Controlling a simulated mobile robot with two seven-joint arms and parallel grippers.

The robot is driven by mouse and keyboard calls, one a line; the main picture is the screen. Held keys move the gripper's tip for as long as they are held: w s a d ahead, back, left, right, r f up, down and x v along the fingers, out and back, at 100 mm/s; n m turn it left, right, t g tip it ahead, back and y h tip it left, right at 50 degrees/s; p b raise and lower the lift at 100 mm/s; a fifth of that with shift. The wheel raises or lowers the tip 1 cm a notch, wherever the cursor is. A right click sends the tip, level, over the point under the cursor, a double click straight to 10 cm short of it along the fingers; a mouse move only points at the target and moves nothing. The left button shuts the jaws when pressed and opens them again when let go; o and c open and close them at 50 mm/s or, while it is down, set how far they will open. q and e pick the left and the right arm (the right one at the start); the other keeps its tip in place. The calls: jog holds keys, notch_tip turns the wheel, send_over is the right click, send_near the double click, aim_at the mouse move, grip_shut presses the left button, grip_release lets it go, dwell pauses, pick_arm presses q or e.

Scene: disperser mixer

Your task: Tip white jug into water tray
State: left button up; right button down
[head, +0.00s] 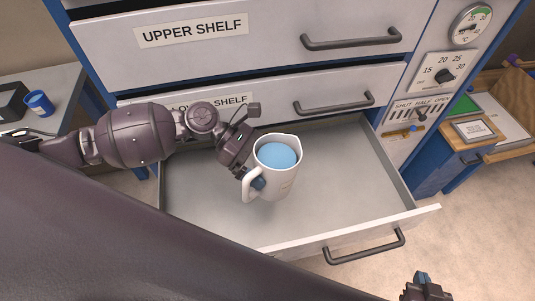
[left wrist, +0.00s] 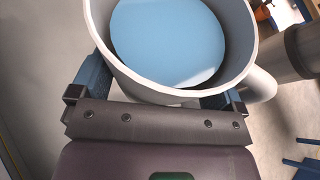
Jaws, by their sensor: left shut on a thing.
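The white jug (head: 273,182) is held upright above the pulled-out grey tray (head: 350,170), apparently the water tray. Blue water (head: 277,156) shows inside the jug, a little below its rim. My left gripper (head: 246,165) is shut on the jug's side, near its handle. In the left wrist view the jug (left wrist: 238,28) fills the top, with blue fingers on both sides of its wall. No water shows in the visible part of the tray floor. My right gripper (head: 425,289) is at the bottom right, partly cut off, and its jaws are unclear.
A panel with a gauge (head: 471,26) and knobs is at the right. A blue cup (head: 39,103) stands on the left side table. The floor right of the tray is clear.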

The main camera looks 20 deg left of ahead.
pick_arm(q)
jog(key=shift+s+a+f+n+g, duration=0.1)
jog(key=shift+s+f+n+g, duration=0.1)
jog(key=shift+f+n+g, duration=0.1)
jog(key=shift+s+f+n+g+y, duration=0.1)
jog(key=shift+f+n+g+y, duration=0.2)
jog(key=shift+y, duration=0.2)
jog(key=shift+s+a+f+n+g+y+b, duration=0.2)
jog(key=shift+s+f+n+g+y+b, duration=0.1)
jog(key=shift+f+n+g+b, duration=0.4)
notch_tip(320, 180, down, 2)
jog(key=shift+s+f+n+g+y+p, duration=0.1)
jog(key=shift+n+g+y+p, duration=0.25)
jog(key=shift+n+p, duration=0.4)
jog(key=shift+f+g+p, duration=0.25)
jog(key=shift+f+p, duration=0.05)
jog(key=shift+f, duration=0.4)
pick_arm(e)
jog(key=shift+s+r, duration=0.2)
jog(key=shift+s, duration=0.05)
